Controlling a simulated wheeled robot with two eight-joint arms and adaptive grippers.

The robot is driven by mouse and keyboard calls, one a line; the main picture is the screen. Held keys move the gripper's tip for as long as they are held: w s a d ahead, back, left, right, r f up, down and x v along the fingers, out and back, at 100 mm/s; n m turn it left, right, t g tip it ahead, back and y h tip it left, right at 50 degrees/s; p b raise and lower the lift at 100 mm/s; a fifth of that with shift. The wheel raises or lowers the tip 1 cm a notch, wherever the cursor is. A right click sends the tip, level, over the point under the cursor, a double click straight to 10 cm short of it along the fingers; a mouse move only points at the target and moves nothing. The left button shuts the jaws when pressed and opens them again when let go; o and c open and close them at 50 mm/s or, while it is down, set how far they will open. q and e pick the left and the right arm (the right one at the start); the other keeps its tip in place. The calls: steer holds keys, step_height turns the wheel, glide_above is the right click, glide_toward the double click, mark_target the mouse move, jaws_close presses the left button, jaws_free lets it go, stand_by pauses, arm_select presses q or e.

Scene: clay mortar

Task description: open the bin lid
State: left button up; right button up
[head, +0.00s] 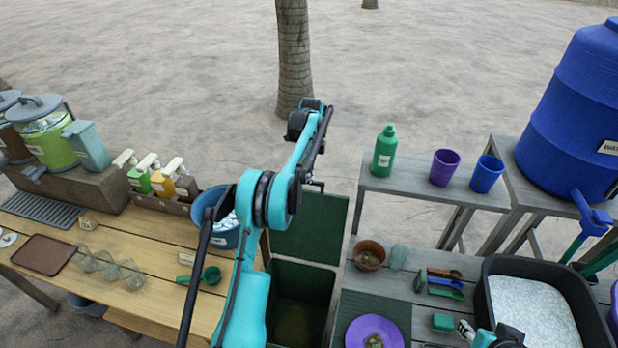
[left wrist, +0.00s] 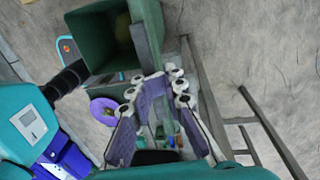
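The dark green bin (head: 300,290) stands in the middle of the head view, between the two tables, with its inside showing. Its green lid (head: 308,228) stands raised at the bin's far edge, leaving the mouth uncovered. My left arm reaches over the bin's left side. My left gripper (head: 314,184) hangs by the lid's top edge; whether it touches the lid I cannot tell. In the left wrist view its fingers (left wrist: 155,88) are apart with nothing seen between them, and the bin (left wrist: 95,45) is beyond. My right gripper (head: 468,328) shows only partly at the bottom right.
A blue bucket (head: 222,215) is close left of my left arm. The wooden table (head: 120,245) at left holds bottles and trays. A grey table at right holds a brown bowl (head: 369,256), a purple plate (head: 358,336) and a black tub (head: 488,300). A palm trunk (head: 294,55) stands behind.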

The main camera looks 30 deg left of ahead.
arm_select(q)
steer(key=shift+w+a+f, duration=0.1)
steer(key=shift+w+f, duration=0.1)
steer(key=shift+f, duration=0.25)
steer(key=shift+w+a+f, duration=0.1)
steer(key=shift+w+f, duration=0.1)
steer(key=shift+f, duration=0.25)
arm_select(e)
steer(key=shift+w+a+f, duration=0.15)
steer(key=shift+w+f, duration=0.05)
steer(key=shift+w, duration=0.15)
arm_select(q)
steer(key=shift+w, duration=0.1)
arm_select(e)
steer(key=shift+w, duration=0.15)
steer(key=shift+a, duration=0.1)
arm_select(q)
step_height(320, 180, up, 12)
steer(key=w, duration=0.1)
steer(key=shift+w+a, duration=0.2)
steer(key=shift+w, duration=0.05)
